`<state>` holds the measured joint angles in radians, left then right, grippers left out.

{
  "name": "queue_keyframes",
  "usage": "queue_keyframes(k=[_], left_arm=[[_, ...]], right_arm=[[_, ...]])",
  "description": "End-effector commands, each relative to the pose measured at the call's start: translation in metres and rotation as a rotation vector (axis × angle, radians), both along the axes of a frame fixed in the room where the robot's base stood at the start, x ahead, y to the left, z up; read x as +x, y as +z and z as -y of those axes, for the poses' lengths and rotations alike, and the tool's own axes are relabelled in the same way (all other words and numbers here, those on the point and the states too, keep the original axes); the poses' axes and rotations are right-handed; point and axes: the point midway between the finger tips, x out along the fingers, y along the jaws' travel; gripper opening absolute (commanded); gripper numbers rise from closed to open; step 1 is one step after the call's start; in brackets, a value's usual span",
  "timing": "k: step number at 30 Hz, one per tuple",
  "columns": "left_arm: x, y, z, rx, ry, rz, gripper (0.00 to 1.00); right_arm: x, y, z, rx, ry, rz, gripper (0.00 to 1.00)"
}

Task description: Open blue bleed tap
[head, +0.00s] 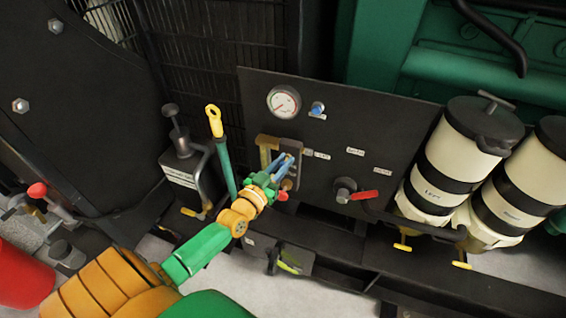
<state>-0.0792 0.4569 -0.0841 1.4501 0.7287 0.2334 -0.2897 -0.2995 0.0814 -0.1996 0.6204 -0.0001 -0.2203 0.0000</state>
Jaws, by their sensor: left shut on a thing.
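My left gripper (284,166) reaches in from the lower left, at the end of my orange and green arm, to the front of the black panel (340,130). It is shut on a slim blue part, which by its colour is the blue bleed tap (287,161). The fingers cover much of this part, so its exact angle is hard to tell. It sits beside a brass-coloured fitting (266,144). A separate small blue knob (317,108) is higher on the panel, apart from the gripper. My right gripper is not in view.
A round gauge (284,102) is above the gripper. A red-handled valve (362,196) is to the right, before cream and black filter canisters (443,150). A red container (22,274) is lower left.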

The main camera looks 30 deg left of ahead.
Motion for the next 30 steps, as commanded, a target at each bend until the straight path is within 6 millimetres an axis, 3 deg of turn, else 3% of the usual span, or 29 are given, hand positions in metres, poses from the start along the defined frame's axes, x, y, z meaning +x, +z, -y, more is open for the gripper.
queue_keyframes(k=[10,19,20,23,30], left_arm=[[-0.002,-0.006,-0.008,-0.434,0.001,0.105,0.00],[-0.002,-0.003,-0.009,-0.477,0.000,0.113,0.00],[-0.002,-0.003,-0.009,-0.477,0.000,0.113,0.20],[-0.002,-0.003,-0.009,-0.476,0.000,0.113,0.47],[-0.002,-0.002,-0.008,-0.475,0.000,0.113,0.47]], right_arm=[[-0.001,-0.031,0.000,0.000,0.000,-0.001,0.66],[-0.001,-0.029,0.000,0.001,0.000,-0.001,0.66],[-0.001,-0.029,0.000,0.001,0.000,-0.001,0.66],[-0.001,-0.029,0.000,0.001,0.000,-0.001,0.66],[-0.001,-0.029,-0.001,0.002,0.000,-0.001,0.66]])
